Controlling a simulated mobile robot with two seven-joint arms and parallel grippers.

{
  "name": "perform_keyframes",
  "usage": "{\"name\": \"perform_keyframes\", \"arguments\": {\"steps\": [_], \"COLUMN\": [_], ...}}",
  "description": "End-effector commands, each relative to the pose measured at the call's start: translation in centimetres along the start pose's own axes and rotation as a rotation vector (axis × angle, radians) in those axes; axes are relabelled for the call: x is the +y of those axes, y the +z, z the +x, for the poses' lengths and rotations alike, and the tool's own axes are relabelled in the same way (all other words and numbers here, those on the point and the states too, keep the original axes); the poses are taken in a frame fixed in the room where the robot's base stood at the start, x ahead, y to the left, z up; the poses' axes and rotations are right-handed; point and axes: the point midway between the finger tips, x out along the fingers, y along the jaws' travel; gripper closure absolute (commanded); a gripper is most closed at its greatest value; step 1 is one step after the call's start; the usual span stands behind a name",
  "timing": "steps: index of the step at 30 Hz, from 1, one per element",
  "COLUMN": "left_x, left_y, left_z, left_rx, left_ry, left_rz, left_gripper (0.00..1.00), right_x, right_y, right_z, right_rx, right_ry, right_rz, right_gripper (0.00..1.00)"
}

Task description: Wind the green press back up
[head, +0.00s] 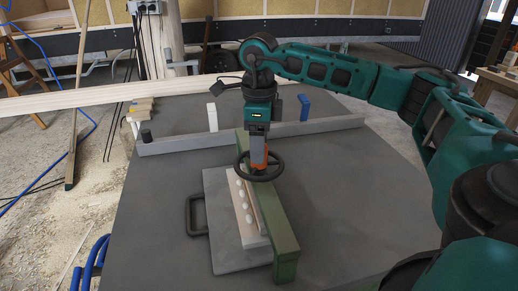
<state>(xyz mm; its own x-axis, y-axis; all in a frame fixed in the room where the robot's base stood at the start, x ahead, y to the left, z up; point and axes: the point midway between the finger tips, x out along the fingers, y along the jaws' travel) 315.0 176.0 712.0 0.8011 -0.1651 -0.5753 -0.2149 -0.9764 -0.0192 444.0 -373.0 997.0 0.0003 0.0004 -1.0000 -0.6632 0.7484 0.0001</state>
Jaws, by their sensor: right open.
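The green press (285,235) is a long green beam that stands over a grey plate (228,262) on the dark table. A dark handwheel (274,176) sits on top of the press. My right gripper (259,165) points down at the wheel, with its orange fingers inside or just above the rim. I cannot tell whether the fingers touch the wheel. The gripper is open. A pale wooden piece with several white blobs (243,208) lies on the plate along the left side of the press. My left gripper is not in view.
A grey bar (190,142) crosses the table behind the press. A white block (212,117) and a blue block (305,107) stand near it, with a small black cylinder (146,136) at its left end. The table's left front (150,230) is clear.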

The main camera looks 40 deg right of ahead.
Motion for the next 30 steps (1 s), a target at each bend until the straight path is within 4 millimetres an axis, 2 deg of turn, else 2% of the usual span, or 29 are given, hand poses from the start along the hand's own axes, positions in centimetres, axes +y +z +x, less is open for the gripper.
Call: {"name": "perform_keyframes", "arguments": {"steps": [5, 14, 30], "left_x": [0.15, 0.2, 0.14], "left_y": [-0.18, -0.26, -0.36], "left_z": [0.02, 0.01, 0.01], "left_rx": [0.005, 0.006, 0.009], "left_ry": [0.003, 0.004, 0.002], "left_rz": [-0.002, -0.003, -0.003], "left_gripper": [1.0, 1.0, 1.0], "right_x": [0.0, -0.01, -0.01], "right_y": [-0.03, -0.03, -0.01], "right_z": [1.36, 1.5, 1.46], "right_rx": [0.001, 0.0, 0.0], "right_ry": [0.0, 0.0, 0.0], "right_rz": [0.0, 0.0, 0.0], "right_gripper": [0.36, 0.36, 0.87]}}
